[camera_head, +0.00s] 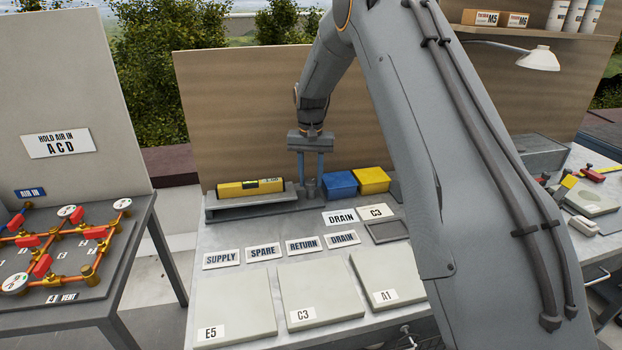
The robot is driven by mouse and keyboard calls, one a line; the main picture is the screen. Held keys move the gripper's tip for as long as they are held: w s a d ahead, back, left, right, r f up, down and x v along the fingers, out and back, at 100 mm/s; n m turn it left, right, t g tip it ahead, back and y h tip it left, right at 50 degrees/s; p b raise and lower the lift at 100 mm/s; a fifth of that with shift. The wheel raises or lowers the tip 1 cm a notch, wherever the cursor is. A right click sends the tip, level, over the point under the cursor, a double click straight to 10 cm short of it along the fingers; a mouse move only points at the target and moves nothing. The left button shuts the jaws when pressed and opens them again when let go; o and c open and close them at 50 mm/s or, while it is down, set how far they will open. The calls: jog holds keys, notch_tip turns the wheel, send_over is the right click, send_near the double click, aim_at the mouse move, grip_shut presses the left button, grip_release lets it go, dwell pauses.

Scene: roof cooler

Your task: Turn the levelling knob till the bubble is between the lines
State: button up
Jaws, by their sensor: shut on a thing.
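A yellow spirit level (240,188) lies on a grey raised bar (255,201) at the back of the workbench. A small vial window (250,185) shows near its middle; the bubble and lines are too small to make out. My gripper (311,187) points straight down at the right end of the bar. Its two bluish fingers are shut on a small grey knob (311,191), which is partly hidden between them. My arm comes down from the upper right and covers much of the bench's right side.
Blue and yellow bins (340,185) stand just right of my gripper. A wooden back panel (240,110) rises behind. Labels and grey plates (319,292) lie in front. A table with copper pipes and red valves (60,245) stands left. A lamp (532,59) hangs upper right.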

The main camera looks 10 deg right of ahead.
aim_at(311, 181)
jog(key=n+b, duration=0.1)
jog(key=n, duration=0.9)
jog(key=shift+w, duration=0.1)
dwell(0.4)
jog(key=o, duration=1)
jog(key=shift+o, duration=0.2)
jog(key=shift+b, duration=0.3)
jog(key=shift+r+b, duration=0.95)
jog(key=shift+r, duration=3)
jog(key=s+f+m, duration=0.2)
jog(key=s, duration=1)
jog(key=s+f+m, duration=0.2)
jog(key=s+f, duration=0.1)
jog(key=s, duration=0.9)
jog(key=s+f+m, duration=0.2)
jog(key=s+f, duration=0.1)
jog(key=s, duration=0.9)
jog(key=shift+s+d+f+t, duration=0.15)
jog(key=shift+d+f+t, duration=0.05)
jog(key=shift+t, duration=0.1)
jog(key=shift+c, duration=0.2)
